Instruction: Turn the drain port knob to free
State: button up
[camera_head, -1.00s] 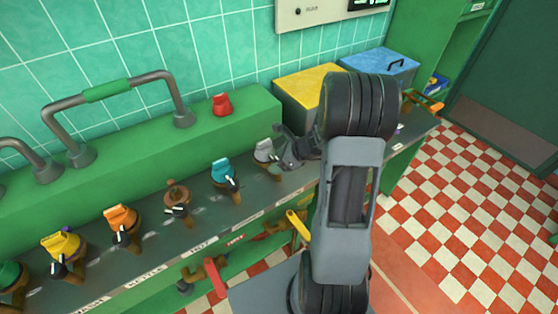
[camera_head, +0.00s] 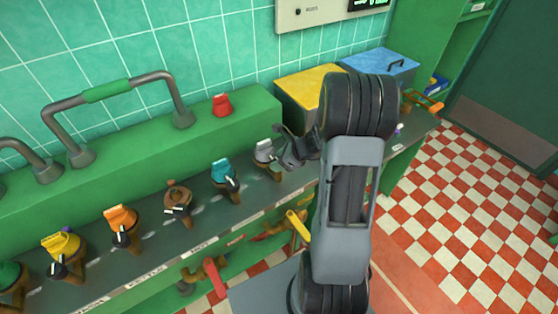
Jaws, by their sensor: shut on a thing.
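A row of ports with coloured caps and small dark-and-white knobs runs along the grey shelf (camera_head: 150,245). The grey-capped port (camera_head: 264,150) is at the right end of this row, beside my gripper (camera_head: 281,152). My gripper is shut on the small knob at this port's right side. The fingers and wrist mostly hide that knob, so its pointing direction cannot be told. I cannot read a drain label on it.
Teal (camera_head: 222,169), brown (camera_head: 178,197), orange (camera_head: 120,218) and yellow (camera_head: 62,245) ports stand to the left. A red cap (camera_head: 222,104) sits on the green ledge behind. Yellow (camera_head: 308,85) and blue (camera_head: 380,65) boxes stand at the back right.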

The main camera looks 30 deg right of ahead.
jog(key=n+g+y+p, duration=0.1)
jog(key=n+g+y, duration=0.1)
jog(key=n, duration=0.3)
jog(key=shift+g+p, duration=0.3)
jog(key=shift+g, duration=0.4)
jog(key=n+g, duration=0.3)
jog(key=n, duration=0.1)
jog(key=shift+n+g+p, duration=0.3)
jog(key=shift+n, duration=0.3)
jog(key=o, duration=0.9)
jog(key=b+v, duration=0.1)
jog(key=v, duration=1.2)
jog(key=shift+w+d+r, duration=0.15)
jog(key=shift+w+d, duration=0.05)
jog(key=shift+d, duration=0.2)
